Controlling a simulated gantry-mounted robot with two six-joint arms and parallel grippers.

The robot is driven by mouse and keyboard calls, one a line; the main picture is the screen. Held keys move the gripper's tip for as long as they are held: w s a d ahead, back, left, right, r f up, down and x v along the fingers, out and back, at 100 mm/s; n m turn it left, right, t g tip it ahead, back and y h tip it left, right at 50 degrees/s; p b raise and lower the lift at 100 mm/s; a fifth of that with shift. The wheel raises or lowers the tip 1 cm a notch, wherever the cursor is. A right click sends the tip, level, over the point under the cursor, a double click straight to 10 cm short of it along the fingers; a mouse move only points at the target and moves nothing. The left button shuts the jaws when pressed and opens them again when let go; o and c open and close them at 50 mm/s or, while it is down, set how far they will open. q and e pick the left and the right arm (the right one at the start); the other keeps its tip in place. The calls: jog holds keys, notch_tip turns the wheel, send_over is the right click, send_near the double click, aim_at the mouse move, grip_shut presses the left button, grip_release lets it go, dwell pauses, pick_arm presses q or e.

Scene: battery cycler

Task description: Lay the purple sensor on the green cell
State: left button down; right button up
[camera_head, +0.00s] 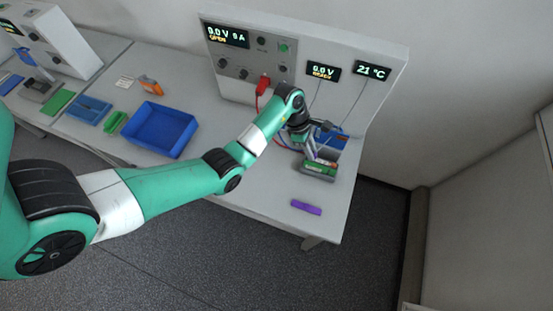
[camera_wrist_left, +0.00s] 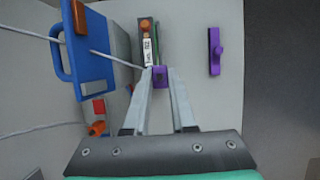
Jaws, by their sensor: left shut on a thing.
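My left gripper (camera_wrist_left: 159,78) is shut on a small purple block, the purple sensor (camera_wrist_left: 159,73). A thin pale cable runs from the left to the block. The green cell (camera_head: 320,167) sits in a grey holder near the right end of the bench. Its labelled top (camera_wrist_left: 147,45), with an orange terminal, shows just beyond the fingertips in the wrist view. In the head view my left gripper (camera_head: 305,148) is over the holder's left part and hides the sensor. I cannot tell whether the sensor touches the cell. My right gripper is in neither view.
A purple bar with a knob (camera_wrist_left: 214,50) lies apart on the bench, also in the head view (camera_head: 306,207). A blue part (camera_wrist_left: 88,50) stands left of the cell. The cycler (camera_head: 300,50) stands behind, reading 21 °C. A blue tray (camera_head: 160,128) is further left.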

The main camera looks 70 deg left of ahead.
pick_arm(q)
notch_tip(320, 180, up, 2)
send_over(324, 162)
jog(key=s, duration=0.1)
jog(key=f+b, duration=0.4)
jog(key=a+f+b, duration=0.1)
jog(key=f+b, duration=0.1)
jog(key=shift+s, duration=0.1)
jog(key=shift+r, duration=0.1)
dwell(0.5)
jog(key=shift+d, duration=0.1)
dwell(0.7)
jog(key=shift+p, duration=0.45)
jog(key=shift+f+b, duration=0.35)
jog(key=shift+f, duration=0.3)
